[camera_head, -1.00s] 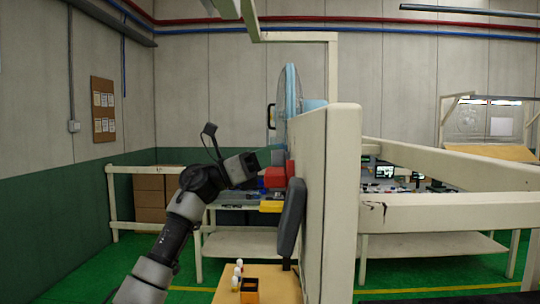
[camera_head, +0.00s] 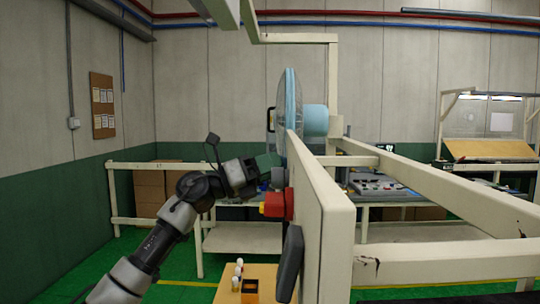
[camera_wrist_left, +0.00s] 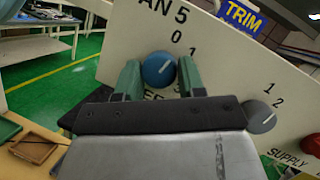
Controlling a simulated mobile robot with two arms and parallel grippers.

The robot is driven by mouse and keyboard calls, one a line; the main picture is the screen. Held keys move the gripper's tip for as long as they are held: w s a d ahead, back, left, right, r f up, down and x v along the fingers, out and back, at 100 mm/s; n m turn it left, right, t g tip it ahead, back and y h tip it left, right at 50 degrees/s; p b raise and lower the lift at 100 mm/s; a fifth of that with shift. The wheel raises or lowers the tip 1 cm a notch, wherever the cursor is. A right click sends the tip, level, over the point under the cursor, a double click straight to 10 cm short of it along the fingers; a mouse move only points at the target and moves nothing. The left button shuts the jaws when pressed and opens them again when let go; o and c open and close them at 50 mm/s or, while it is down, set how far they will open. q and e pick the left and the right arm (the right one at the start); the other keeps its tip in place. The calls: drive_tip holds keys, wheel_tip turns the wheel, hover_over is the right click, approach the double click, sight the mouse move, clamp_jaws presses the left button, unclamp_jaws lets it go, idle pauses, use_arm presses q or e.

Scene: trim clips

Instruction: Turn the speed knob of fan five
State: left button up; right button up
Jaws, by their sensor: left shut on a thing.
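The white panel (camera_wrist_left: 110,45) with the marking "FAN 5" fills much of the left wrist view. A round blue knob (camera_wrist_left: 157,73) with a white pointer line sits on it, with "0" and "1" printed above and right of it. The pointer slants up and right. My left gripper (camera_wrist_left: 160,82) has its two green fingers on either side of the blue knob, shut on it. In the head view my left gripper (camera_head: 270,167) is at the panel's left face, below the fan (camera_head: 291,110). The blue knob is hidden there.
A grey knob (camera_wrist_left: 260,117) marked "1" and "2" sits to the right on the panel. A red box (camera_head: 278,204) sticks out below my gripper. A small wooden table (camera_head: 270,272) with an orange box stands below. White rails (camera_head: 440,200) lie right.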

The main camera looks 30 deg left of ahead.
use_arm(q)
drive_tip(key=shift+r+n+y+p, duration=0.1)
drive_tip(key=shift+n+y+p, duration=0.7)
drive_tip(key=shift+n+p, duration=1.3)
drive_tip(key=o, duration=0.9)
drive_tip(key=shift+a, duration=0.1)
